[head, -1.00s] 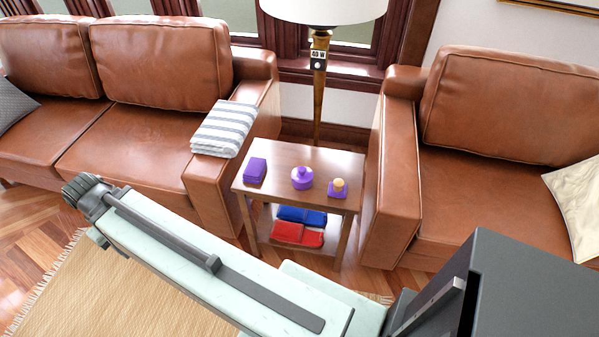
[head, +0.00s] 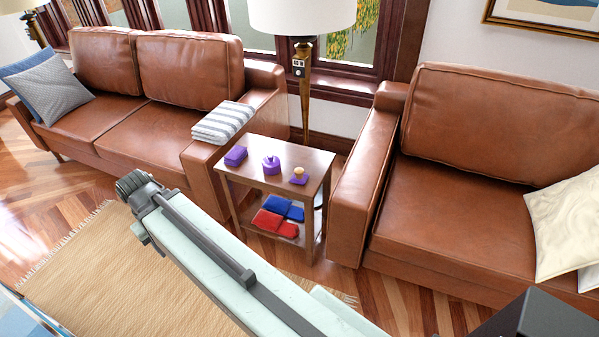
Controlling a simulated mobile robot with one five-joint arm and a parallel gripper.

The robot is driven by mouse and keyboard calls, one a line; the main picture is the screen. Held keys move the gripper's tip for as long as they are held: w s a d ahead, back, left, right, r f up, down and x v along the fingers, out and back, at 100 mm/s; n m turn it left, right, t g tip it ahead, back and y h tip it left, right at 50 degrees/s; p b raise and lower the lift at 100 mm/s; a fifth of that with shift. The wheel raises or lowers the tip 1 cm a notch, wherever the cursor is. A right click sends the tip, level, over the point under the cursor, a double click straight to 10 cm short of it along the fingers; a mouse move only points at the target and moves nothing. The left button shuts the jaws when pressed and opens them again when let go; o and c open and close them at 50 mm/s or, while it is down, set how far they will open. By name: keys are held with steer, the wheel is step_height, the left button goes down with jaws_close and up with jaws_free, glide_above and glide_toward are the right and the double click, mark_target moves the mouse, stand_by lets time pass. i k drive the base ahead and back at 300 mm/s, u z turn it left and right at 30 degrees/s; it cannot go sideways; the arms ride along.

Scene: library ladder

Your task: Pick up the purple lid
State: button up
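A small wooden side table (head: 309,163) stands between two brown leather sofas in the head view. On its top are three purple things in a row. A purple block-like piece (head: 235,156) is at the left. A round purple piece with a knob on top (head: 271,167) is in the middle. A flat purple piece with a pale yellow knob (head: 299,179) is at the right. The two knobbed ones look lid-like; I cannot tell which is the purple lid. My arm crosses the lower picture, in front of the table. No gripper fingers show.
Blue cloth (head: 283,208) and red cloth (head: 272,225) lie on the table's lower shelf. A left sofa (head: 128,118) and a right sofa (head: 480,210) flank the table closely. A lamp (head: 303,85) stands behind it. A woven rug (head: 100,260) covers the floor in front.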

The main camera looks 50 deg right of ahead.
mark_target(271, 162)
steer(key=z, duration=0.05)
steer(key=k, duration=0.15)
steer(key=u, duration=0.4)
steer(key=i, duration=1.05)
steer(key=u, duration=0.05)
